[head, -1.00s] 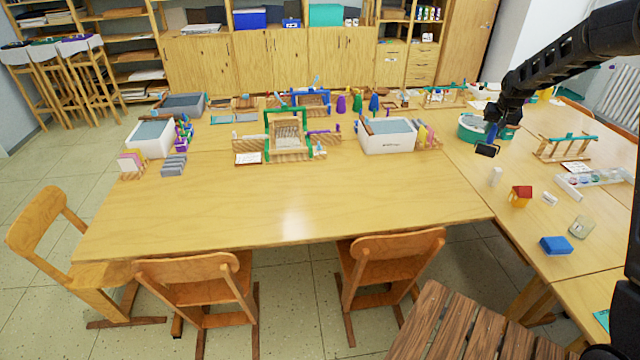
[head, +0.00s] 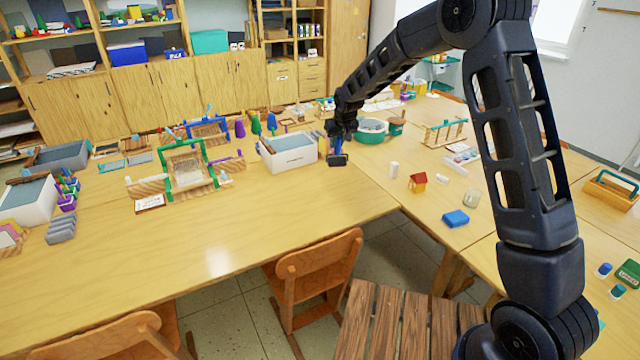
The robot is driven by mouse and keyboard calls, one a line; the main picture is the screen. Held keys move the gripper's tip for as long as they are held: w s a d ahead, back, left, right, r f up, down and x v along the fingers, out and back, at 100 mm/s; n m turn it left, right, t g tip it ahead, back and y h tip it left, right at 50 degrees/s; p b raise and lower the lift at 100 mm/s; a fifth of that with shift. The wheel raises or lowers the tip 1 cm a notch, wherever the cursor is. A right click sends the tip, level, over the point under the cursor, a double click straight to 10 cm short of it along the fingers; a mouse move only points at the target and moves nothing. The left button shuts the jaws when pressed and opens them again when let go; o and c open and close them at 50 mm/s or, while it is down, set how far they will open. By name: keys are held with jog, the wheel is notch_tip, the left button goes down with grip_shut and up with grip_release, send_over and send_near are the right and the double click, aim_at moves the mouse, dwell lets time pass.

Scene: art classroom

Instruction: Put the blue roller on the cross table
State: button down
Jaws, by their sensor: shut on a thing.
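My gripper (head: 339,133) is at the far middle of the head view, shut on the blue roller (head: 337,147). The roller hangs upright below it, with a blue handle and a dark roller head at the bottom. It is between the white bin and the round teal tub (head: 371,138). I cannot tell whether the roller head touches the tabletop. The large wooden table (head: 240,235) spreads across the left and middle, and another wooden table (head: 420,195) adjoins it on the right. I cannot tell which is the cross table.
A white bin (head: 290,155) is just left of the roller. A green-framed loom (head: 187,168) stands further left. The large table's front is clear. Chairs (head: 313,265) stand before it.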

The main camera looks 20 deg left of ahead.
notch_tip(320, 180, down, 18)
jog(key=shift+r, duration=0.25)
dwell(0.3)
jog(key=shift+f, duration=0.1)
jog(key=c, duration=1.2)
grip_release()
jog(key=shift+c, duration=0.2)
